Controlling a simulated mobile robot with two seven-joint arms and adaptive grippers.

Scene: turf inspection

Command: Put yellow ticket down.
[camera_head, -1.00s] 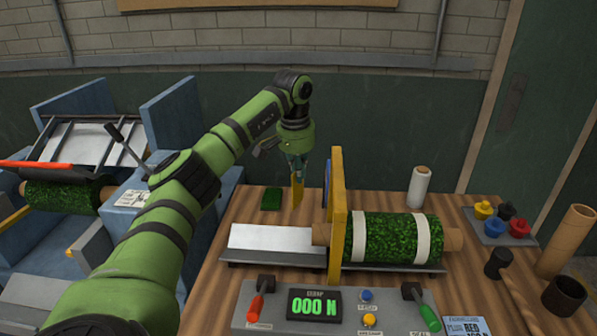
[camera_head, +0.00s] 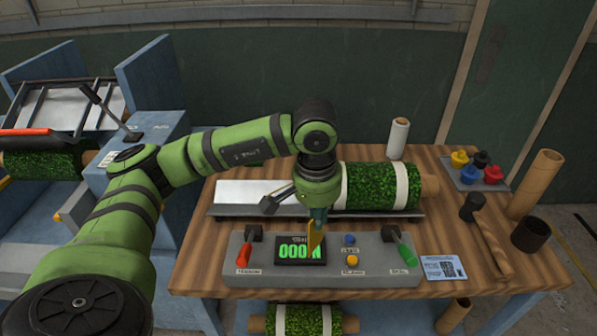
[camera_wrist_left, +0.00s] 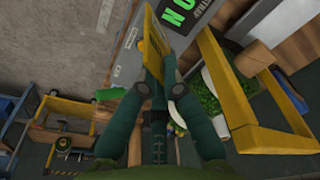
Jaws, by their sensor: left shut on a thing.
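The yellow ticket (camera_head: 314,240) is a thin upright piece in my left gripper (camera_head: 317,215). In the head view it overlaps the control panel's green-lit display (camera_head: 289,252). I cannot tell whether its lower end touches the panel. In the left wrist view the ticket (camera_wrist_left: 154,48) shows between the dark teal fingers of my left gripper (camera_wrist_left: 160,88), which are shut on it. My right gripper is in neither view.
The grey control panel (camera_head: 375,272) has a red lever (camera_head: 244,255), a green lever (camera_head: 405,250) and buttons. Behind it is a strapped turf roll (camera_head: 380,187). A yellow frame (camera_wrist_left: 228,92) stands close by in the wrist view. A printed card (camera_head: 443,268) lies right of the panel.

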